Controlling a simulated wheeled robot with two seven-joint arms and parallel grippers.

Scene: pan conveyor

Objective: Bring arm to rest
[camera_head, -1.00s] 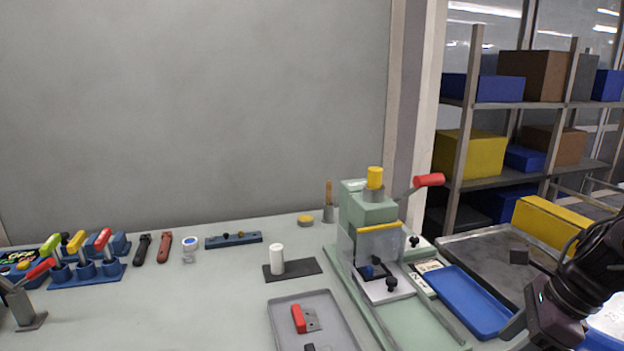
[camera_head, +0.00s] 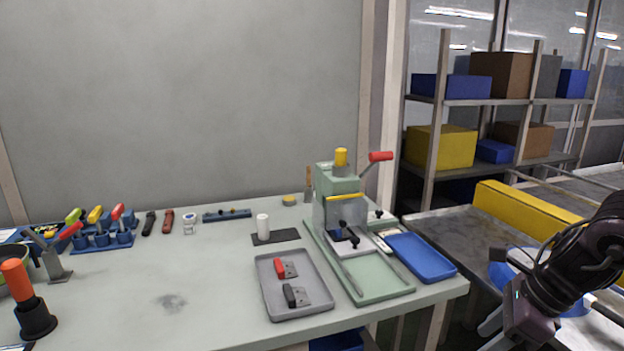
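My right arm comes in at the lower right, beside the table's right end and in front of the conveyor. Its gripper (camera_head: 492,335) is at the bottom edge, with light finger parts pointing down-left and partly cut off by the frame. I cannot tell whether it is open or shut, and I see nothing held in it. It is apart from the blue tray (camera_head: 420,258) on the table. My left arm and gripper do not show.
A green press (camera_head: 340,200) with a red-knobbed lever stands on the table (camera_head: 120,290). A grey tray (camera_head: 262,290) holds a red-handled and a black-handled piece. The conveyor (camera_head: 440,228) with a yellow rail (camera_head: 520,208) runs behind my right arm. Shelves (camera_head: 480,100) stand behind.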

